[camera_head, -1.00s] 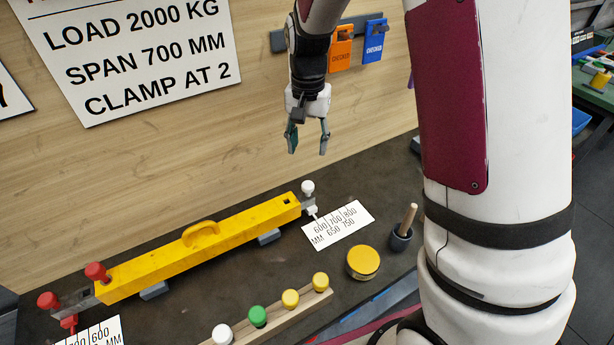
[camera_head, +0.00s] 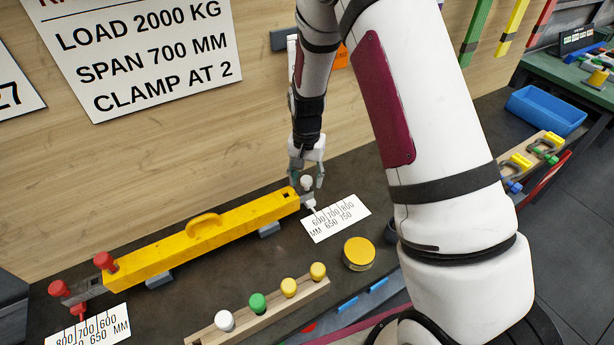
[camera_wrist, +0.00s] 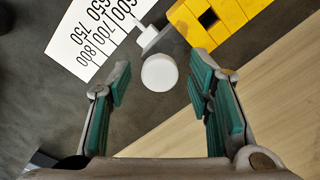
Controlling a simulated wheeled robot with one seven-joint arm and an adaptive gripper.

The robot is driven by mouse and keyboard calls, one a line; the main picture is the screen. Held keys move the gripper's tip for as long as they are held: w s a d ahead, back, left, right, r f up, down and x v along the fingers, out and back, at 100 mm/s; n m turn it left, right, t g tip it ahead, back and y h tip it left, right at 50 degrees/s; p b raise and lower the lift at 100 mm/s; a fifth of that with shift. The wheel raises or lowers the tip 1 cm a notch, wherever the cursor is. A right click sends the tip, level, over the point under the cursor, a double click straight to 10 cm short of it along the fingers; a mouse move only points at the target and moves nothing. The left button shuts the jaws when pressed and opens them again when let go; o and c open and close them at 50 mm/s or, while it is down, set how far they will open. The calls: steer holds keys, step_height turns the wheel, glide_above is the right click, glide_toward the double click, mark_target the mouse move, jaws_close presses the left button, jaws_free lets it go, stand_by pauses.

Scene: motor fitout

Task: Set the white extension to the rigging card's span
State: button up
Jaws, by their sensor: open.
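The yellow spreader beam (camera_head: 225,232) lies on the dark bench. Its white extension (camera_head: 308,198) sticks out of the right end and bears a white knob (camera_head: 306,182). The extension's pointer is at the scale card (camera_head: 338,219), roughly by the 600 mark; I cannot read it exactly. The rigging card (camera_head: 150,50) on the wall reads span 700 mm. My gripper (camera_head: 307,183) is open above the white knob. In the wrist view the knob (camera_wrist: 159,73) lies between and beyond the open fingers (camera_wrist: 160,95), seemingly untouched.
A red-knobbed extension (camera_head: 75,290) and second scale card (camera_head: 90,328) are at the beam's left end. A rack with white, green and yellow knobs (camera_head: 258,312) stands in front. A yellow round tin (camera_head: 359,253) is to the right. The wall stands close behind the beam.

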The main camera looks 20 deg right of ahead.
jaws_close()
steer(key=d, duration=0.2)
steer(key=w+d+b, duration=0.1)
steer(key=d, duration=0.2)
jaws_free()
steer(key=shift+r, duration=0.1)
step_height(320, 180, up, 12)
stand_by(0.7)
stand_by(0.4)
